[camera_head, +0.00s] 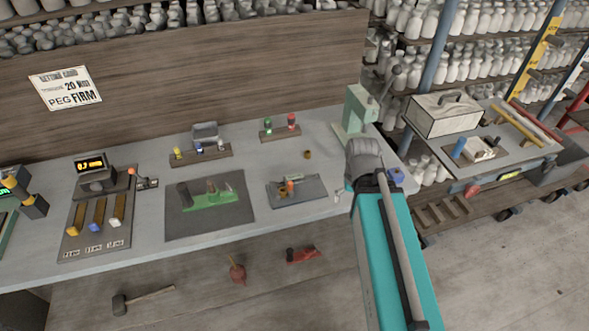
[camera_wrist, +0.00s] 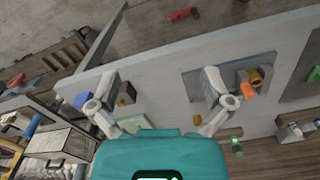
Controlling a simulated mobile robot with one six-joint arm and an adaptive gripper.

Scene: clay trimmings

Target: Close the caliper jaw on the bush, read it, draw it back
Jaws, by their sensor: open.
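A small dark plate (camera_head: 312,186) on the bench carries a brass cylinder (camera_head: 282,193), which looks like the bush, and an orange-tipped part beside it. The metal jaw parts there are too small to tell how far they stand from the bush. In the wrist view, the brass cylinder (camera_wrist: 257,78) and the orange tip (camera_wrist: 248,91) sit just beyond my right-hand finger. My gripper (camera_wrist: 161,98) is open and empty, its two fingers spread wide above the bench. In the head view my arm hides the gripper's fingers.
A larger dark mat (camera_head: 240,222) with a green fixture (camera_head: 212,199) lies left of the plate. A pale green press (camera_head: 355,112) stands behind my arm. Small coloured pieces stand in racks at the back. A lit readout (camera_head: 90,164) stands left. Open bench lies before the racks.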

